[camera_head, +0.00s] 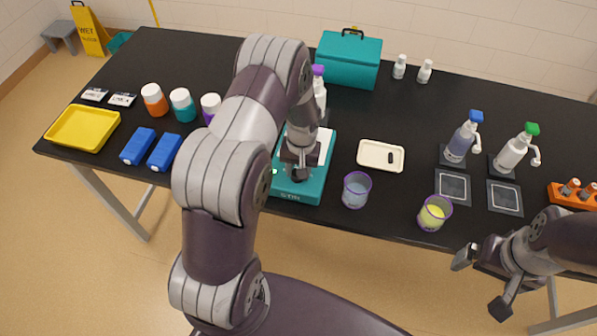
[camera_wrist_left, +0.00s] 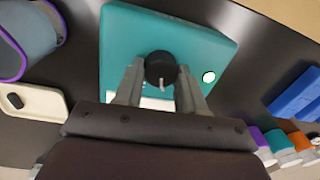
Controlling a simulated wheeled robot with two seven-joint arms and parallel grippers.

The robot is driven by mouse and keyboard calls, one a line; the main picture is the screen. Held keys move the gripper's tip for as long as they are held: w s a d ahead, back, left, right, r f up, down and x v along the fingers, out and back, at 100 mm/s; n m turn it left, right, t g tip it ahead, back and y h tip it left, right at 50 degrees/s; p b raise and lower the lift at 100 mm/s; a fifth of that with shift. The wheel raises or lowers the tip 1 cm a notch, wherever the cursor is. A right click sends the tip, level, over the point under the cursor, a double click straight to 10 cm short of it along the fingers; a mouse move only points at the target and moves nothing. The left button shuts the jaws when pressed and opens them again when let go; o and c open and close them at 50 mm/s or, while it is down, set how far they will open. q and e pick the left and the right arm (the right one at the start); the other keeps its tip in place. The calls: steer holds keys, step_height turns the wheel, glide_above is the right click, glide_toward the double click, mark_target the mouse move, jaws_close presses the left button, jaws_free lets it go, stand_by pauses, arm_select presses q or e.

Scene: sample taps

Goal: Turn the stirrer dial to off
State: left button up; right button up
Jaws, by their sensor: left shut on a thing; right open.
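The teal stirrer (camera_head: 312,189) stands at the table's front edge, with a white top plate and a "STIR" label. It also fills the middle of the left wrist view (camera_wrist_left: 125,40). Its black dial (camera_wrist_left: 160,68) has a pale pointer mark and sits between my left gripper's fingers (camera_wrist_left: 159,80), which are shut on it. A green-white light (camera_wrist_left: 209,77) glows beside the dial. In the head view my left gripper (camera_head: 299,172) comes down over the stirrer's front and mostly hides the dial. My right gripper (camera_head: 482,282) is open and empty, off the table's front right edge.
A beaker of bluish liquid (camera_head: 356,190) stands just right of the stirrer. A beaker of yellow liquid (camera_head: 434,213) is farther right. A cream tray (camera_head: 366,163) with a small black thing lies behind them. Pump bottles, a teal box (camera_head: 348,62) and a yellow tray (camera_head: 83,128) stand around.

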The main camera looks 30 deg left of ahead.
arm_select(q)
steer(key=n+b, duration=0.1)
steer(key=n, duration=0.4)
steer(key=shift+f+b, duration=0.15)
steer(key=shift+b, duration=0.2)
steer(key=shift+s+a+n+g+b, duration=0.1)
steer(key=shift+n+g+b, duration=0.25)
steer(key=shift+n, duration=2.15)
steer(key=o, duration=1.1)
steer(key=shift+c, duration=0.2)
